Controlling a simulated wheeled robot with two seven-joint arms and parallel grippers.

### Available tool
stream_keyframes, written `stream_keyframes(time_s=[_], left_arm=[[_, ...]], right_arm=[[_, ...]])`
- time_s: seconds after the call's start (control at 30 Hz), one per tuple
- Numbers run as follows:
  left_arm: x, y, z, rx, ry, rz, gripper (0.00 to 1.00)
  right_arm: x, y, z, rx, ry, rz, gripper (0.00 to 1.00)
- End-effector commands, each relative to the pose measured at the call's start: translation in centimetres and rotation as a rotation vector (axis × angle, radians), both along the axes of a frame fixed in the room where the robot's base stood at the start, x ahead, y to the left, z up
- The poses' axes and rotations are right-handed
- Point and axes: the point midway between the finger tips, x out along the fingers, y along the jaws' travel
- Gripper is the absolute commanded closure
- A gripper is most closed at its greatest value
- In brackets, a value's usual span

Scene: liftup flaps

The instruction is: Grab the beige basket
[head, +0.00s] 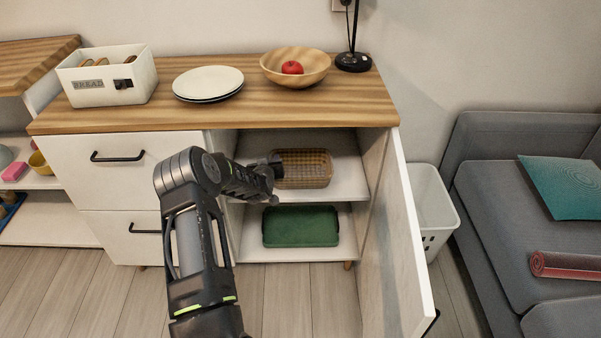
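The beige basket (306,168) is a brownish-tan woven basket on the upper shelf inside the open cabinet. My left gripper (277,172) reaches into the cabinet at the basket's left end. The gripper's tip overlaps the basket's left edge in the picture. I cannot tell whether its fingers are open or shut, or whether they touch the basket. My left forearm comes up from below and hides part of the cabinet's left side. My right gripper is not in view.
A green tray (300,227) lies on the lower shelf. The cabinet door (402,240) stands open on the right, beside a white bin (432,208). The wooden top (225,115) holds a bread box (108,77), plates (208,82) and a bowl (308,76) with a red apple.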

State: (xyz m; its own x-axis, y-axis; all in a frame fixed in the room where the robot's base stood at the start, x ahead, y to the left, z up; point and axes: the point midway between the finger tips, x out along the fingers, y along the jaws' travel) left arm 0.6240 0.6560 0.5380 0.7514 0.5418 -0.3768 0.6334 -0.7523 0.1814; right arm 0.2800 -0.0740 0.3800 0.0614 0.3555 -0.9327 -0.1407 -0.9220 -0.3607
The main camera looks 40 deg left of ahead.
Motion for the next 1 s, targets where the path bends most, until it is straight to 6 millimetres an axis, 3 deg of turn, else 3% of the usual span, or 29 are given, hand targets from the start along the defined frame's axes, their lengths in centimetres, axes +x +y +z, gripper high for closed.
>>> stream_keyframes(time_s=[0.4,0.77,1.0], left_arm=[[-0.02,-0.01,0.04,0.001,-0.001,0.000,0.70],[-0.02,0.00,0.04,0.001,-0.001,0.000,0.99],[-0.03,0.00,0.03,0.001,-0.001,0.000,1.00]], right_arm=[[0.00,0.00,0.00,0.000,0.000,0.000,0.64],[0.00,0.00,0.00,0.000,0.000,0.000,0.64],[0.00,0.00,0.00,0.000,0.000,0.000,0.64]])
